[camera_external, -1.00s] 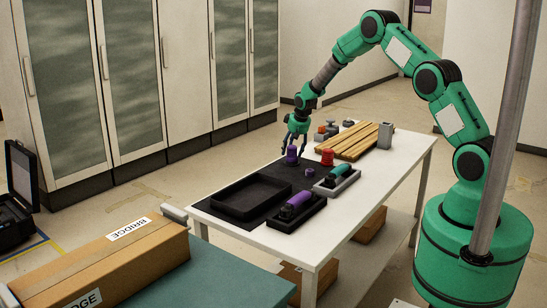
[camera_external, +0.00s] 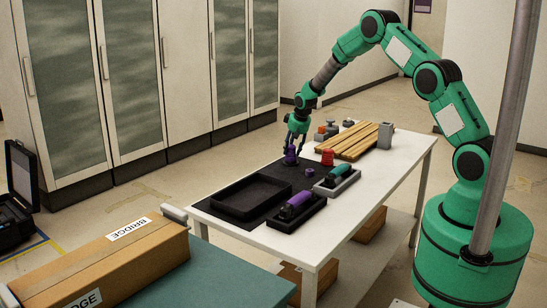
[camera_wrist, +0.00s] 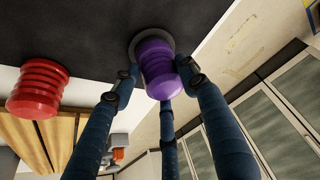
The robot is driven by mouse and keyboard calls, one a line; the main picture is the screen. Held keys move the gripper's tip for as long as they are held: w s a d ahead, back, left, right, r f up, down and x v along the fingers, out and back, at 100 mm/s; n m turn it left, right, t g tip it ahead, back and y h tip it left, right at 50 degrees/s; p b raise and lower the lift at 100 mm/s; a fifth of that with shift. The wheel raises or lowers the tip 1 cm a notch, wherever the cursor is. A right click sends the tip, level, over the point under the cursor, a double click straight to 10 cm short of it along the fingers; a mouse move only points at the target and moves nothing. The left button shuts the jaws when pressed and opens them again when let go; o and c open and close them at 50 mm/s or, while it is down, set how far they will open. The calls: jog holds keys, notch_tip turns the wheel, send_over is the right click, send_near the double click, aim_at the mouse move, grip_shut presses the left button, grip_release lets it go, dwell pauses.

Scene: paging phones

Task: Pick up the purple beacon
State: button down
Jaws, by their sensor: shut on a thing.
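The purple beacon (camera_external: 290,157) stands upright at the back edge of the black mat on the white table. In the wrist view it is a ribbed purple cylinder (camera_wrist: 158,68) on a dark round base. My gripper (camera_external: 295,148) is down over it from above. In the wrist view its dark fingers (camera_wrist: 160,85) are closed around the beacon's sides. The beacon is partly hidden by the fingers in the external view. I cannot tell whether its base is clear of the mat.
A red ribbed beacon (camera_external: 327,158) stands to the right, also near in the wrist view (camera_wrist: 38,88). A small purple piece (camera_external: 309,173), a black tray (camera_external: 250,194) and two phones in holders (camera_external: 297,207) (camera_external: 338,179) lie in front. Wooden slats (camera_external: 352,143) lie behind right.

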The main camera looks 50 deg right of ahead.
jog(key=shift+r, duration=0.75)
notch_tip(320, 180, up, 2)
jog(key=shift+w+r+p, duration=0.1)
jog(key=shift+r+p, duration=0.1)
jog(key=shift+p, duration=0.2)
jog(key=s+a, duration=0.2)
jog(key=s, duration=0.5)
jog(key=s+a+r+p, duration=0.1)
jog(key=s+a, duration=0.2)
jog(key=s, duration=0.5)
jog(key=shift+s+a, duration=0.1)
